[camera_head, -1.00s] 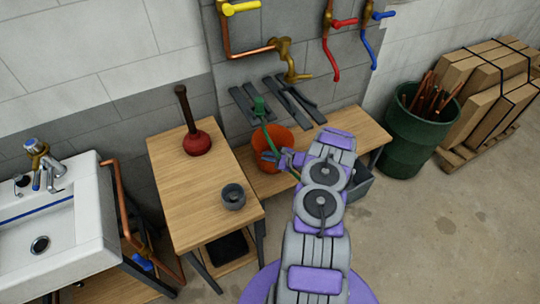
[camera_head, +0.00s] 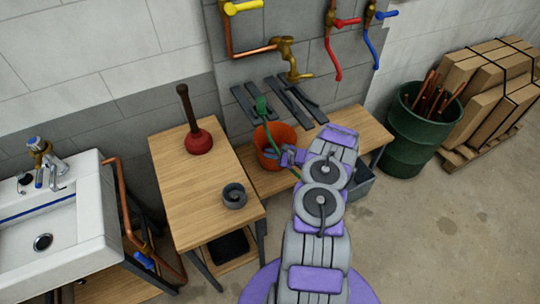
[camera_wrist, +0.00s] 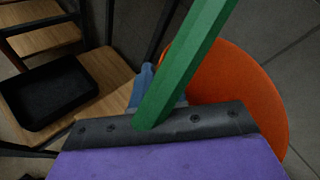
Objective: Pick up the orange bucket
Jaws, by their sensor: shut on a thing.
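The orange bucket (camera_head: 287,133) stands on the low wooden bench at the foot of the wall, with something blue inside it. My gripper (camera_head: 290,157) is at the bucket's front right side, partly hidden by my arm. A green bar (camera_head: 262,107) rises across the bucket's mouth and comes down to my gripper. In the wrist view the green bar (camera_wrist: 190,60) runs from behind my gripper's edge (camera_wrist: 160,127) across the orange bucket (camera_wrist: 240,90). My gripper is shut on this bar. I cannot tell whether the bar is joined to the bucket.
A wooden table (camera_head: 190,215) with a red plunger (camera_head: 198,140) and a grey ring (camera_head: 234,196) stands left of the bucket. Brass taps (camera_head: 290,60) and dark strips hang on the wall above. A green barrel (camera_head: 412,140) stands right of the bench (camera_head: 355,130).

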